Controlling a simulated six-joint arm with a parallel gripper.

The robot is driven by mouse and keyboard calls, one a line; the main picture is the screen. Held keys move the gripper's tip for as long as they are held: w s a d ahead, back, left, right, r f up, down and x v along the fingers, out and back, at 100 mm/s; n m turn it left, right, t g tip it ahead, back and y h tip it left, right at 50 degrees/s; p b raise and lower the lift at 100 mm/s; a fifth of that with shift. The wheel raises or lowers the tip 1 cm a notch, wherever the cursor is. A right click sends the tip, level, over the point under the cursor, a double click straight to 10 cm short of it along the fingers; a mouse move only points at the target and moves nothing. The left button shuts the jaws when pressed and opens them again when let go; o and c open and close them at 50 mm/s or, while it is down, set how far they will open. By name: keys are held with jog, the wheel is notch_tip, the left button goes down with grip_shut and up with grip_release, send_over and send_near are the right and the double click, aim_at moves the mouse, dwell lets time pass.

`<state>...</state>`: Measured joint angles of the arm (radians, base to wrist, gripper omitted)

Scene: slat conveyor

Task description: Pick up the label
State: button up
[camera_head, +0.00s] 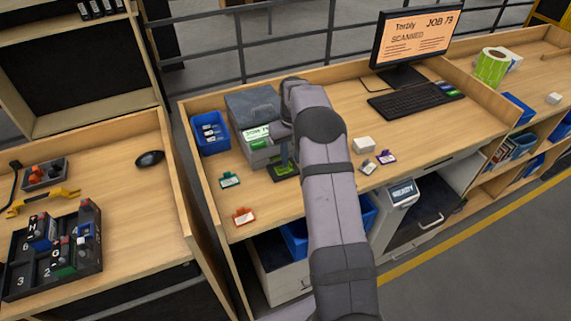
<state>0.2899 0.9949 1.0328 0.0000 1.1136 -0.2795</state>
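A grey printer-like box (238,108) stands on the middle bench. A white and green label marked "JOB 73" (257,133) shows on its front. My arm reaches over the bench from the bottom, with its wrist beside the box's right side. My gripper (284,150) seems to point down just right of the label. Its fingertips are small and partly merged with the dark green item (284,172) below, so I cannot tell whether it is open or shut. I cannot tell whether it touches the label.
A blue bin (210,132) stands left of the box. Green (230,180), orange (244,216) and purple (386,157) tagged items and a white block (364,144) lie on the bench. A monitor (415,40) and keyboard (412,100) stand at the back right. The front middle is partly hidden by my arm.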

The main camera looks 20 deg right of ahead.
aim_at(291, 165)
jog(key=shift+f, duration=0.85)
grip_shut()
jog(key=shift+r, duration=0.1)
jog(key=shift+r+b, duration=0.4)
jog(key=shift+r, duration=0.2)
notch_tip(291, 165, up, 9)
jog(key=b, duration=0.2)
jog(key=shift+f+b, duration=0.15)
jog(key=shift+b, duration=0.25)
jog(key=shift+a, duration=0.1)
